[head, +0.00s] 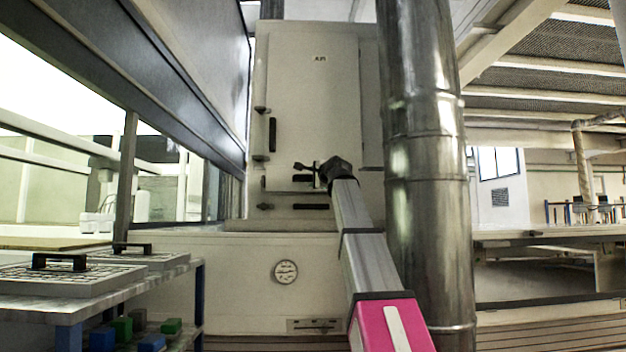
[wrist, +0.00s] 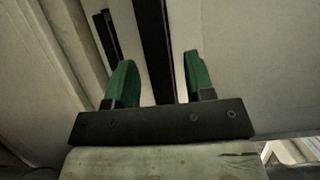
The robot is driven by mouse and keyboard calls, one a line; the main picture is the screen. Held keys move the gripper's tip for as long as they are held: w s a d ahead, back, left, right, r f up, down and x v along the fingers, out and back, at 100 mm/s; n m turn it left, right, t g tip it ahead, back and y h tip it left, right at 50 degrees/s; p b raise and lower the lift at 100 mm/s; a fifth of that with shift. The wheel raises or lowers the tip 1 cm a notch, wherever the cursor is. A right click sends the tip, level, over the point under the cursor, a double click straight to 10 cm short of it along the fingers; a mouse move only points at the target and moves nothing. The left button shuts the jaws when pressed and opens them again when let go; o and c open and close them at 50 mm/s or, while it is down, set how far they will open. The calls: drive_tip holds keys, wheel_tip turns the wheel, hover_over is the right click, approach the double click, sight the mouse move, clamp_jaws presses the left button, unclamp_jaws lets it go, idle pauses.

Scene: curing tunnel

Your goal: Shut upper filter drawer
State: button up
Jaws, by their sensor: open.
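The upper filter drawer (head: 283,186) is a pale front low on the tall cabinet, with a dark horizontal handle (head: 301,178) partly hidden by my gripper. How far it stands out is hard to tell. A second drawer with a dark handle (head: 308,206) sits just below. My gripper (head: 313,171) is in front of the upper drawer, at the right part of its handle. In the wrist view my gripper (wrist: 161,78) shows two green fingers spread apart. A long dark bar (wrist: 153,45) runs between them, with no clear contact. A shorter dark bar (wrist: 105,35) lies to its left.
A cabinet door (head: 315,95) with a vertical handle (head: 272,134) is above the drawers. A thick metal duct (head: 425,150) stands close to the right of my arm. A table with trays (head: 65,280) is at left. A round gauge (head: 286,271) sits below.

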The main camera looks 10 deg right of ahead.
drive_tip(key=shift+w+a, duration=0.2)
drive_tip(key=shift+w, duration=0.45)
clamp_jaws()
drive_tip(key=w, duration=0.4)
drive_tip(key=w+d, duration=0.1)
drive_tip(key=w, duration=0.7)
drive_tip(key=shift+w+d, duration=0.15)
drive_tip(key=shift+d, duration=0.1)
unclamp_jaws()
drive_tip(key=shift+w, duration=0.1)
drive_tip(key=shift+s, duration=0.2)
drive_tip(key=v, duration=1)
drive_tip(key=shift+s, duration=0.25)
